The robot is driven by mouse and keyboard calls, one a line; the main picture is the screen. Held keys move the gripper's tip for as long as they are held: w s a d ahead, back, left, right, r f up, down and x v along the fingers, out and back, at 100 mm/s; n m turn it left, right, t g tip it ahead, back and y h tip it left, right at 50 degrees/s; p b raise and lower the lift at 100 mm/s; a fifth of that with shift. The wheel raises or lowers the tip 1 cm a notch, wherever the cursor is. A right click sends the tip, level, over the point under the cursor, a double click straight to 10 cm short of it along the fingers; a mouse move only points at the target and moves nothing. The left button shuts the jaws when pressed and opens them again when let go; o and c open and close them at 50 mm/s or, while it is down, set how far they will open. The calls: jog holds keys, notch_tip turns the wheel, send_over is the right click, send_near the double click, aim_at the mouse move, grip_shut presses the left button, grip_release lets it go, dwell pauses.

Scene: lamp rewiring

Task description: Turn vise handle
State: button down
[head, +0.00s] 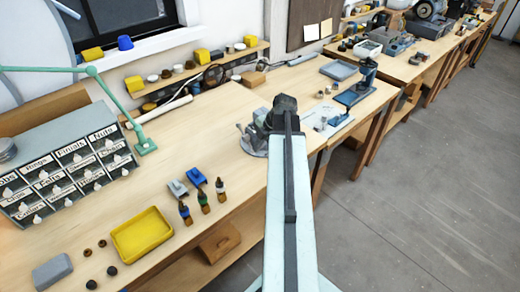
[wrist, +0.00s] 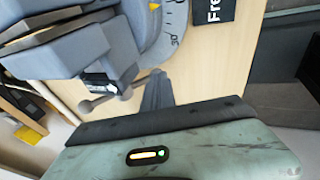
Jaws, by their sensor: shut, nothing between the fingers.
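The vise (head: 252,138) is grey and stands near the bench's front edge, partly hidden behind my arm in the head view. In the wrist view its grey body (wrist: 60,48) fills the upper left. The vise handle (wrist: 106,98), a short grey bar with rounded ends, shows below the jaw there. My gripper (wrist: 156,78) has its fingers together and empty, just right of the handle's right end. I cannot tell whether they touch. In the head view the wrist end hides the fingers.
The vise's round base carries a scale marked 30 (wrist: 172,35). A dark label (wrist: 212,10) lies beside it. On the bench are a yellow tray (head: 142,236), small bottles (head: 204,202), a labelled drawer cabinet (head: 70,165) and a blue press (head: 358,88). Bare benchtop lies left of the vise.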

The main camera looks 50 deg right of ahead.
jog(key=shift+s+f+b, duration=0.15)
jog(key=shift+f+b, duration=0.3)
jog(key=shift+f, duration=0.1)
jog(key=shift+b+x, duration=0.8)
jog(key=shift+x, duration=0.05)
jog(key=shift+d+f, duration=0.1)
jog(key=shift+d, duration=0.1)
jog(key=shift+s+r, duration=0.1)
jog(key=shift+r, duration=0.2)
jog(key=s+d+r+p, duration=0.2)
jog(key=s+r+p, duration=0.5)
jog(key=s, duration=0.3)
jog(key=shift+s+r+p, duration=0.4)
jog(key=shift+p, duration=0.2)
